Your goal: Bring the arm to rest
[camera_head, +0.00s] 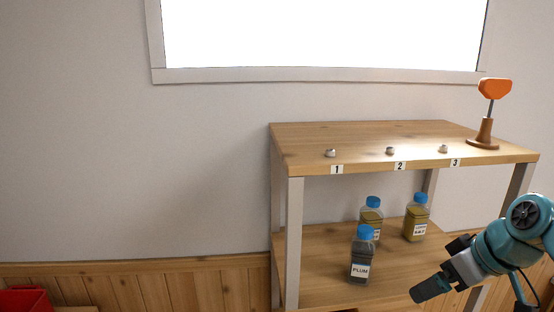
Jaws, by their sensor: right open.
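My right arm comes in from the right edge, and its right gripper (432,287) is in front of the shelf's lower right part. The gripper points left and slightly down. It is open with nothing visible in it, apart from the jars. A dark jar with a blue lid (360,256), labelled PLUM, stands upright on the lower shelf board. Two yellowish jars with blue lids stand behind it, one near the middle (371,217) and one to the right (416,219). My left gripper is not in view.
The wooden shelf (360,135) has small metal pieces (330,153) above the labels 1, 2 and 3. An orange-topped tool on a brown stand (484,132) is at its right end. A red object (25,300) is at lower left.

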